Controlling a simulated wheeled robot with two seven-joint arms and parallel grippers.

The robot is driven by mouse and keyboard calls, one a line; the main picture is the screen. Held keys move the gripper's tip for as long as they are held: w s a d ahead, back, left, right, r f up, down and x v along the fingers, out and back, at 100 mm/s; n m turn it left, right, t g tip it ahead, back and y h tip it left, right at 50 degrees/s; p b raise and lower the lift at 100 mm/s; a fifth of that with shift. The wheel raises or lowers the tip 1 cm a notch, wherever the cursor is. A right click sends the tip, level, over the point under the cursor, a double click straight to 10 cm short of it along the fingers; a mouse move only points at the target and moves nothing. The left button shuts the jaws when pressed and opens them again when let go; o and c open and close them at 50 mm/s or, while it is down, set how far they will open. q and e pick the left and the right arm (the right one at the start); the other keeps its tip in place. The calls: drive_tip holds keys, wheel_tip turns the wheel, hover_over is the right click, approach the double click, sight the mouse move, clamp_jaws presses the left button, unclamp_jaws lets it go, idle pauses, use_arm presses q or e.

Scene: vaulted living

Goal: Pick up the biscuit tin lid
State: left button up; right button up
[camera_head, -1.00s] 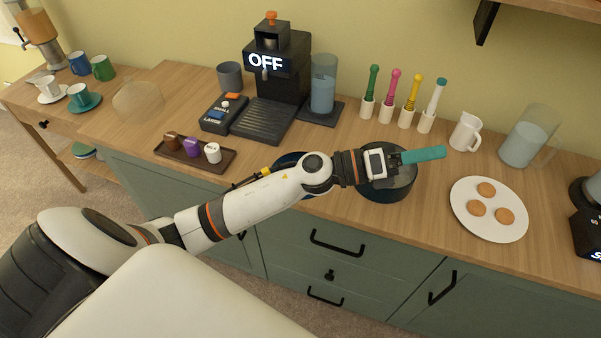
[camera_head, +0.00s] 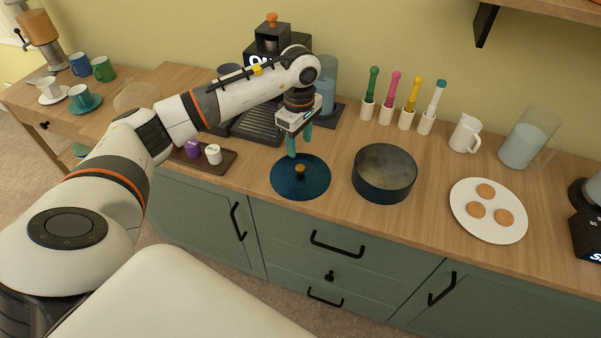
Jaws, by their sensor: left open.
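The biscuit tin lid (camera_head: 313,186) is a dark blue disc with a small wooden knob (camera_head: 300,169) at its middle. It lies flat on the wooden counter. The open biscuit tin (camera_head: 384,174), dark and round, stands just right of it; no biscuits show inside. My left gripper (camera_head: 300,145) points down above the lid's back part, its teal fingers apart and empty, just behind and above the knob. I see no contact with the knob. My right gripper is not in view.
A white plate (camera_head: 463,222) with biscuits lies on the right. A coffee machine (camera_head: 258,122) stands behind my left arm, beside a tray (camera_head: 224,165) of small cups. Several colour-handled tools stand in white holders at the back. The counter's front edge is close to the lid.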

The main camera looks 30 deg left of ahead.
use_arm(q)
hover_over(300, 167)
wheel_tip(300, 167, down, 4)
drive_tip(key=shift+f+p, duration=0.1)
drive_tip(key=shift+p, duration=0.3)
wheel_tip(300, 167, down, 4)
drive_tip(key=shift+f+p, duration=0.15)
drive_tip(key=shift+p, duration=0.7)
drive_tip(key=shift+f, duration=0.4)
drive_tip(key=shift+c, duration=0.3)
